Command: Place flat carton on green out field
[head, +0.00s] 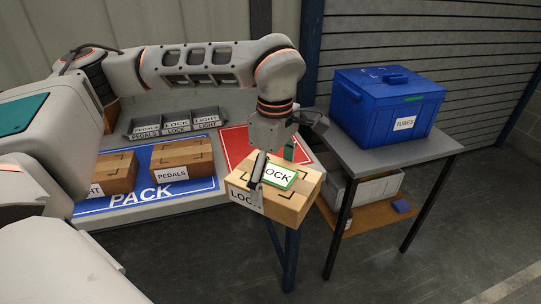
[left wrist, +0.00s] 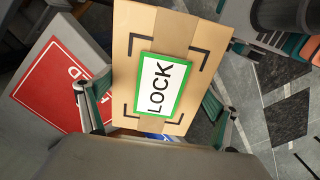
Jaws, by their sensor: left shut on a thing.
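The flat cardboard carton (head: 290,207) has a green-edged LOCK label on top and LOCK on its side. My left gripper (head: 271,169) is shut on it, one finger on each side, and holds it up past the pack table's front right corner. In the left wrist view the carton (left wrist: 140,28) lies between the two green-padded fingers of the left gripper (left wrist: 155,112). I see no green field in either view. A red field (head: 234,142) lies on the table behind the carton, partly hidden; it shows in the left wrist view too (left wrist: 55,88). My right gripper is not in view.
The blue PACK field (head: 203,185) bears a PEDALS carton (head: 183,157) and a LIGHT carton (head: 113,172). Grey labelled bins (head: 207,116) stand behind. A grey side table (head: 430,147) at right bears a blue TUBES box (head: 385,105). Open floor lies in front.

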